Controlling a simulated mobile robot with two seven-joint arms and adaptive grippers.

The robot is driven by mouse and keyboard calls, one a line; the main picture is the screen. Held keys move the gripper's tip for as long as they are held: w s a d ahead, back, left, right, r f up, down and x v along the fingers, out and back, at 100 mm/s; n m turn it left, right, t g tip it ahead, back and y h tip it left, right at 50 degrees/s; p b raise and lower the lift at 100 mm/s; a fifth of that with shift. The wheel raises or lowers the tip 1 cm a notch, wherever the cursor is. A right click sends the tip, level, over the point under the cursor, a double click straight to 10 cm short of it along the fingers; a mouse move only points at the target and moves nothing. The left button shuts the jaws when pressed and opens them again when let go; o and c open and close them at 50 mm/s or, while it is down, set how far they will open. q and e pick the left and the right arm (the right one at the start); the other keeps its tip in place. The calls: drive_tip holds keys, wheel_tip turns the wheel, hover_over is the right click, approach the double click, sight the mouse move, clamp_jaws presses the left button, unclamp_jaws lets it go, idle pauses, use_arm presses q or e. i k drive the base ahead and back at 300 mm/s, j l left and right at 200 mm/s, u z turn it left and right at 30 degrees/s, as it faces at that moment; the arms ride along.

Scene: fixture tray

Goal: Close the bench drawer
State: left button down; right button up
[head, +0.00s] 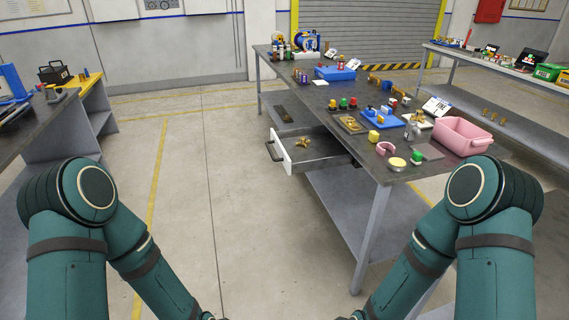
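The bench drawer (318,150) is pulled out from under the dark bench top, toward the left. It has a white front (281,152) with a dark handle (271,151) on its outer face. A small brass-coloured part (303,142) shows at the drawer's open inside. The workbench (345,105) stands in the middle right. My two green arms come in from the lower left and lower right, and both reach below the picture's bottom edge. Neither gripper shows, and nothing of mine touches the drawer.
The bench top carries a pink bin (461,137), a blue tray (381,118) and several small parts. A lower shelf (365,205) and a bench leg (371,240) stand below the drawer. Another bench (60,125) is at the left. Open floor (215,190) lies between.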

sight(325, 151)
drive_tip(key=i+z, duration=0.25)
drive_tip(key=z, duration=0.2)
drive_tip(key=i+j+z, duration=0.25)
drive_tip(key=z, duration=0.2)
drive_tip(key=i+j+z, duration=0.1)
drive_tip(key=i+j, duration=0.4)
drive_tip(key=i+j+z, duration=0.15)
drive_tip(key=i+j, duration=0.35)
drive_tip(key=j, duration=0.15)
